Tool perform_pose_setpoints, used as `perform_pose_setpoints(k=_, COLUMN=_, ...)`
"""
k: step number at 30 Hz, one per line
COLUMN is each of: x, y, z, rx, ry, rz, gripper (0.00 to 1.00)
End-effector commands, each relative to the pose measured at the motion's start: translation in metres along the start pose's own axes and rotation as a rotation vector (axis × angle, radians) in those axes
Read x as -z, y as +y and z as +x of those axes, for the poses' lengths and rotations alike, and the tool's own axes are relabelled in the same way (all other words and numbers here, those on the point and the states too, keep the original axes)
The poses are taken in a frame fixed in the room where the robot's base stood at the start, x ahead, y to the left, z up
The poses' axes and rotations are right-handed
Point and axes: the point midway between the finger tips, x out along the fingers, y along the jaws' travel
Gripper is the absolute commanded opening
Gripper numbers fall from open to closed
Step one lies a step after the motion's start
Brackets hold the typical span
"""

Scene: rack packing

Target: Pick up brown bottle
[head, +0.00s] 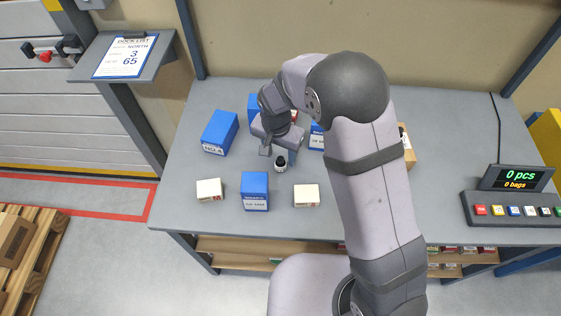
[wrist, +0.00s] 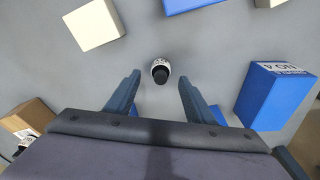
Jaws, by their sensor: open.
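A small dark bottle (head: 280,165) with a black cap and a white label stands upright on the grey table; its brown colour is hard to make out. In the wrist view the bottle (wrist: 161,73) is seen from above, just past the space between the fingertips. My gripper (head: 279,153) is open and empty, with its fingers pointing down behind the bottle in the head view. In the wrist view my gripper (wrist: 158,80) has one finger to each side of the bottle's line. Neither finger appears to touch it.
A blue box (head: 255,190) and white boxes (head: 209,190) (head: 306,196) stand in front of the bottle. Another blue box (head: 220,132) is at left, and one (head: 317,137) is close to my gripper's right. A brown box (head: 407,147) is partly hidden by my arm. A console (head: 511,205) stands at right.

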Motion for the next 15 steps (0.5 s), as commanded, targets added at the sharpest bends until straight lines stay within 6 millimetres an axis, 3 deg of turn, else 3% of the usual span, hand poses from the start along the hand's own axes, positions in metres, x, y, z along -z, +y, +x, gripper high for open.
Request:
perform_pose_setpoints(k=9, x=0.0, y=-0.001, z=0.03, rx=-0.001, ry=-0.001, rz=0.001, gripper=0.49)
perform_pose_setpoints(k=15, x=0.0, y=-0.001, z=0.034, rx=0.001, ry=0.001, rz=0.001, gripper=0.49)
